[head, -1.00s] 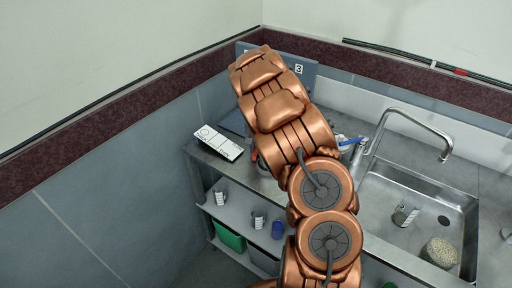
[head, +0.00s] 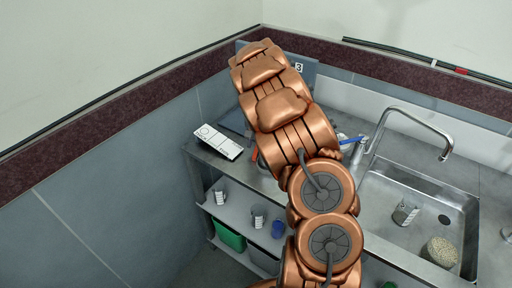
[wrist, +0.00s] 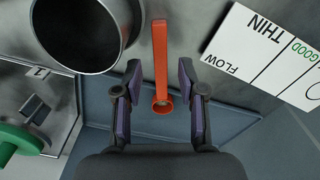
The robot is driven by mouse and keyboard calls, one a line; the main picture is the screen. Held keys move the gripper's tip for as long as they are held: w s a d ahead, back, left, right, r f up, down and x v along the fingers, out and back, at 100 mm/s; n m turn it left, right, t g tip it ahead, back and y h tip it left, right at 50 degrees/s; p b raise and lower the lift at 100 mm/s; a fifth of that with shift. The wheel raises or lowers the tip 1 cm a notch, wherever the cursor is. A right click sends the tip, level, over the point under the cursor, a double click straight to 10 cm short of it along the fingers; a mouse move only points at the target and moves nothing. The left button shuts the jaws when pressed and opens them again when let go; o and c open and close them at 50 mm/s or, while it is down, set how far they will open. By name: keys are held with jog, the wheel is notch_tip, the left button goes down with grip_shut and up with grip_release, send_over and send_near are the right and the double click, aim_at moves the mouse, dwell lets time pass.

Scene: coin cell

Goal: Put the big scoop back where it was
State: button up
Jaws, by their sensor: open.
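An orange scoop-like tool (wrist: 161,60) shows in the wrist view, with a long straight handle and a small round cup at its near end. My gripper (wrist: 163,80) is open, with one finger on each side of the orange tool and gaps between. In the head view a bit of orange (head: 254,154) shows beside my arm, which hides the gripper. A blue handle (head: 350,140) sticks out right of my arm, near the sink. I cannot tell which of these is the big scoop.
A dark round pot (wrist: 85,30) stands close at the upper left of the wrist view. A white card (head: 218,141) lies on the counter's left end. A sink (head: 432,207) with a tap is at right. A lower shelf (head: 240,228) holds several cups.

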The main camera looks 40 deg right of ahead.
aim_at(256, 150)
notch_tip(256, 150, up, 10)
jog(key=b, duration=0.2)
jog(key=shift+b, duration=0.4)
jog(key=shift+a+r, duration=0.15)
jog(key=s+a+r+n, duration=0.2)
jog(key=s+a, duration=0.6)
jog(key=s, duration=0.1)
jog(key=s+a+r+n, duration=0.1)
jog(key=s+a+r, duration=0.2)
jog(key=s+a, duration=0.5)
jog(key=s+a+f+n, duration=0.2)
jog(key=s+a, duration=0.1)
jog(key=s, duration=0.3)
jog(key=s+a+f+n+g, duration=0.1)
jog(key=s+a+n, duration=0.1)
jog(key=s, duration=0.5)
jog(key=s+a+f+n, duration=0.2)
jog(key=s+a, duration=0.3)
jog(key=s, duration=0.1)
jog(key=shift+s+f+n+g, duration=0.3)
jog(key=shift+s+f+g, duration=0.05)
jog(key=shift+g, duration=0.05)
jog(key=shift+d, duration=0.15)
